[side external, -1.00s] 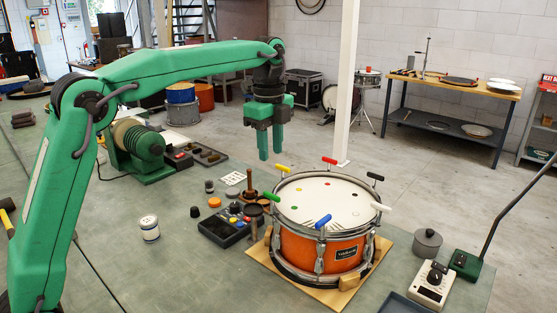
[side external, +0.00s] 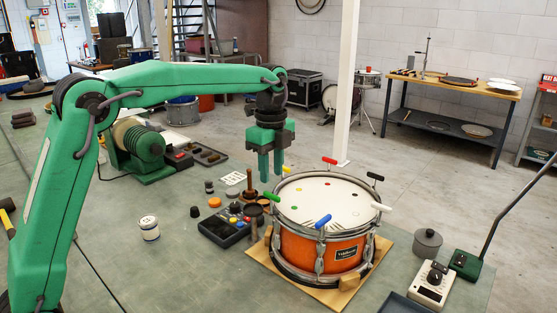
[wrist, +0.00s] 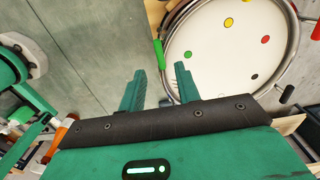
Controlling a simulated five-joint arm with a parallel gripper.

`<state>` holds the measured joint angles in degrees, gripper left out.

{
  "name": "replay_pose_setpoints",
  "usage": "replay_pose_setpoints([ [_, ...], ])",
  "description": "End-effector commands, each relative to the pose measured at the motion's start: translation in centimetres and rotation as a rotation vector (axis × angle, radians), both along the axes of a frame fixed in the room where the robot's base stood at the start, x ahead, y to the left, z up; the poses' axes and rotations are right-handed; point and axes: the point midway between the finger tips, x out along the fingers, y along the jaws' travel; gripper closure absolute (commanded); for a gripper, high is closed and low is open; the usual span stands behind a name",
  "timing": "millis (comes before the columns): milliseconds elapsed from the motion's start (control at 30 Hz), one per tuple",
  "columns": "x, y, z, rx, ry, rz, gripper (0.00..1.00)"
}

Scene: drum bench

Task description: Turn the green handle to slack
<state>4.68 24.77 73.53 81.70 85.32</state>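The green handle (side external: 271,196) sits on the left rim of the orange drum (side external: 327,250). In the wrist view the green handle (wrist: 158,53) shows just beyond my fingertips, at the edge of the white drumhead (wrist: 222,50). My gripper (side external: 271,179) points down above the green handle, with its two fingers apart and nothing between them. In the wrist view the gap between the fingertips (wrist: 160,70) lines up roughly with the handle. They look apart from it; the exact height is hard to tell.
Yellow (side external: 284,169), red (side external: 329,160), black (side external: 375,176), white (side external: 380,206) and blue (side external: 323,221) handles stand around the rim. A dark parts tray (side external: 222,231) lies left of the drum. A grey pot (side external: 427,243) and a white meter (side external: 434,284) stand to the right.

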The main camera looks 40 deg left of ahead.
Motion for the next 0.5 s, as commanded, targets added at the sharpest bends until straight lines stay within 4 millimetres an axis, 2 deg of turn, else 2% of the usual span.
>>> replay_pose_setpoints([
  [500, -0.1, 0.0, -5.5, 0.000, 0.002, 0.000, 0.67],
])
